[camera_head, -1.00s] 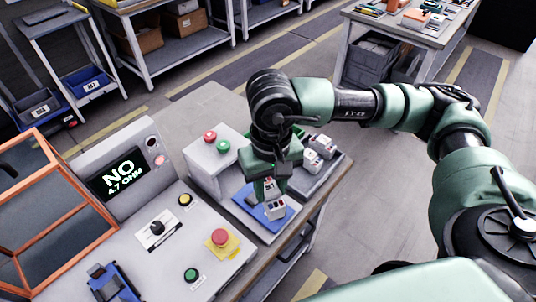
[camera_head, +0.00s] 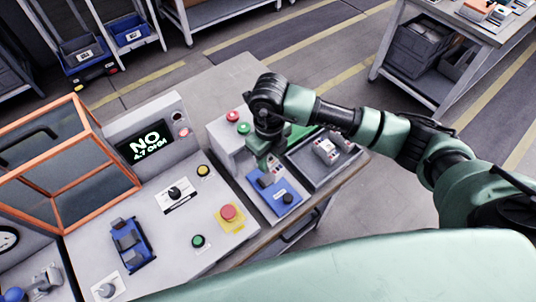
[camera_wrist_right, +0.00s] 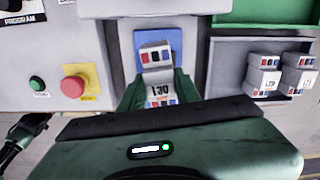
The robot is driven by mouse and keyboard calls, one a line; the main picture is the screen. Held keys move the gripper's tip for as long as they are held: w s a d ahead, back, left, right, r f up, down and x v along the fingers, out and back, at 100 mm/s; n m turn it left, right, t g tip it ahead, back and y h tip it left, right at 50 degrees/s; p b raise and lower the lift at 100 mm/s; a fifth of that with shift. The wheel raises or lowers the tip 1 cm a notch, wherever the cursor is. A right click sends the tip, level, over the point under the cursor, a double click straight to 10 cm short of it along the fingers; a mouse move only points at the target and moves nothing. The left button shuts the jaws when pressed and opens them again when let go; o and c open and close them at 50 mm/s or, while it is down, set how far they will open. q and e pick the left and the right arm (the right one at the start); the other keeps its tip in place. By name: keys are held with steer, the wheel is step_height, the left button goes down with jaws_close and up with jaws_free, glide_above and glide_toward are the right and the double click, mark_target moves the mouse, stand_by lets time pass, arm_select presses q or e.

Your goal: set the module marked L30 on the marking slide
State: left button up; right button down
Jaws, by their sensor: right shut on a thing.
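The white module marked L30 (camera_wrist_right: 160,94), with red and blue marks, is between the fingers of my right gripper (camera_wrist_right: 158,104) in the right wrist view. In the head view my right gripper (camera_head: 268,160) is above the far part of a blue slide plate (camera_head: 266,196), and the module is mostly hidden there. The blue plate also shows behind the module in the right wrist view (camera_wrist_right: 175,36). I cannot tell whether the module touches the plate.
A grey box with red and green buttons (camera_head: 224,138) stands beside the gripper. A tray (camera_head: 314,172) with other white modules (camera_head: 326,151) is to the right. The console has a red stop button (camera_head: 228,212), a NO display (camera_head: 146,142) and a blue fixture (camera_head: 132,246).

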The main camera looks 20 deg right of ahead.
steer(key=shift+a+f+m, duration=0.2)
steer(key=shift+f+m, duration=0.05)
steer(key=shift+m, duration=0.45)
steer(key=shift+f, duration=0.2)
steer(key=shift+f+b, duration=1.1)
steer(key=shift+f, duration=0.6)
steer(key=shift+f+b, duration=0.7)
steer(key=shift+b, duration=0.05)
steer(key=shift+w, duration=0.1)
steer(key=c, duration=1)
jaws_free()
steer(key=shift+o, duration=0.4)
